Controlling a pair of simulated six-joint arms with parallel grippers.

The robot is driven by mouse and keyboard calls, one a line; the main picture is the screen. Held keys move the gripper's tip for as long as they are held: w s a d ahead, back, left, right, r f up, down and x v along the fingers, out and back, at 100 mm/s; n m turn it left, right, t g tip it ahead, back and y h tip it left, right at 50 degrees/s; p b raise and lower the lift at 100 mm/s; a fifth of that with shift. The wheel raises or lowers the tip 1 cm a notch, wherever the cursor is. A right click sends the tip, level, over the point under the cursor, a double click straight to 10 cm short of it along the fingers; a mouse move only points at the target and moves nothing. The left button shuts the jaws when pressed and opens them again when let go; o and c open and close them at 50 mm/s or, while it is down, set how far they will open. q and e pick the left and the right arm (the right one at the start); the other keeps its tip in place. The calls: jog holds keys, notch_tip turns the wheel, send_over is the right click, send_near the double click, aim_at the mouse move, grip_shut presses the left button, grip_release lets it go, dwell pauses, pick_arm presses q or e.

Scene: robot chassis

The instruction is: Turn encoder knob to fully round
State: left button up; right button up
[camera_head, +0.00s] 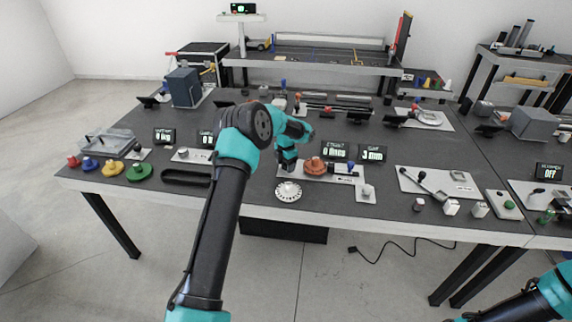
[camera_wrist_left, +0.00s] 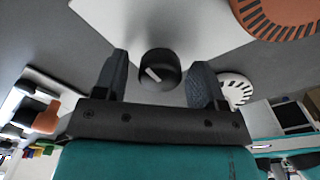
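The encoder knob (camera_wrist_left: 160,70) is a dark round knob with a white pointer mark on a pale plate in the left wrist view. My left gripper (camera_head: 287,162) points down at the left end of that plate in the head view, hiding the knob there. In the left wrist view its two fingers are spread, one on each side of the knob, with gaps showing. Whether they are level with the knob is unclear. An orange notched disc (camera_head: 315,167) is on the same plate, right of the gripper. A display (camera_head: 335,151) behind appears to read 0 lines. My right gripper is out of view.
A white notched dial (camera_head: 288,191) lies just in front of the plate. A second display (camera_head: 372,154) reads 3 mm. A plate with a lever (camera_head: 437,184) is to the right.

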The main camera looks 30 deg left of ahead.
pick_arm(q)
jog(key=c, duration=0.8)
jog(key=shift+c, duration=0.2)
jog(key=shift+m, duration=0.3)
